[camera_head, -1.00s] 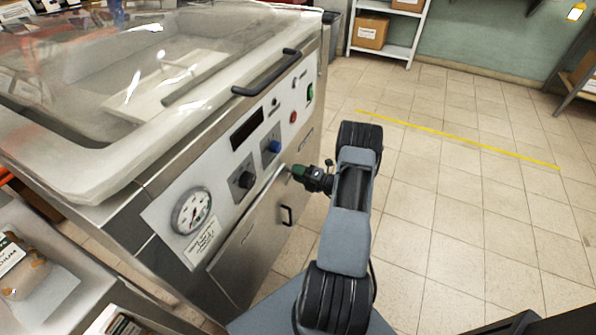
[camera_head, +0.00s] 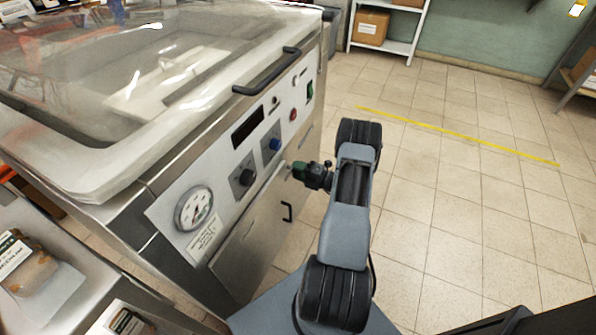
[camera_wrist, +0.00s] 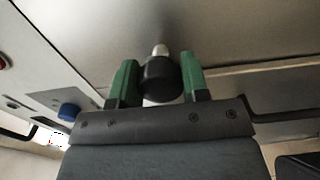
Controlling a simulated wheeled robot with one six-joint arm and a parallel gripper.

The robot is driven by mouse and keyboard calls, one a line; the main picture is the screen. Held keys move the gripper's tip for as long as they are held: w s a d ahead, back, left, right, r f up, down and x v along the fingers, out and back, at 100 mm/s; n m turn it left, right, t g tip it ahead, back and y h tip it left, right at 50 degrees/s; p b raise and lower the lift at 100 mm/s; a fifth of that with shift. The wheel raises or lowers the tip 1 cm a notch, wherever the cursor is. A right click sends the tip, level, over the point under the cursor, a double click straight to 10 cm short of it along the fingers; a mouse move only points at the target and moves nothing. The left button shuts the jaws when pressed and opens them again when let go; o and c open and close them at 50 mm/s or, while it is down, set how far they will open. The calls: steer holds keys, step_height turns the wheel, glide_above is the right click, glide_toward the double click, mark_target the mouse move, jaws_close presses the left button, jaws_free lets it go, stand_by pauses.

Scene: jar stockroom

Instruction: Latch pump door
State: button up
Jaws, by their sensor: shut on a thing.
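The pump door (camera_head: 255,240) is a plain metal panel low on the front of the steel machine, with a black bar handle (camera_head: 287,212). I cannot tell whether it sits fully flush. My gripper (camera_head: 297,171) is at the door's upper right edge. In the wrist view, my gripper (camera_wrist: 155,82) has its green fingers on both sides of a black round knob (camera_wrist: 160,78), shut on it. A short pale stem joins the knob to the metal front. In the head view the knob is hidden by the fingers.
Above the door, the control panel has a gauge (camera_head: 194,208), a black knob (camera_head: 243,178) and a blue knob (camera_head: 271,144). A clear lid (camera_head: 150,60) covers the machine's top. A side table (camera_head: 60,290) stands at lower left. The tiled floor (camera_head: 450,190) to the right is clear.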

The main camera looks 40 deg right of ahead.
steer(key=o, duration=0.9)
steer(key=v, duration=1.4)
steer(key=shift+f+p, duration=0.1)
steer(key=shift+p, duration=0.2)
steer(key=shift+w, duration=0.1)
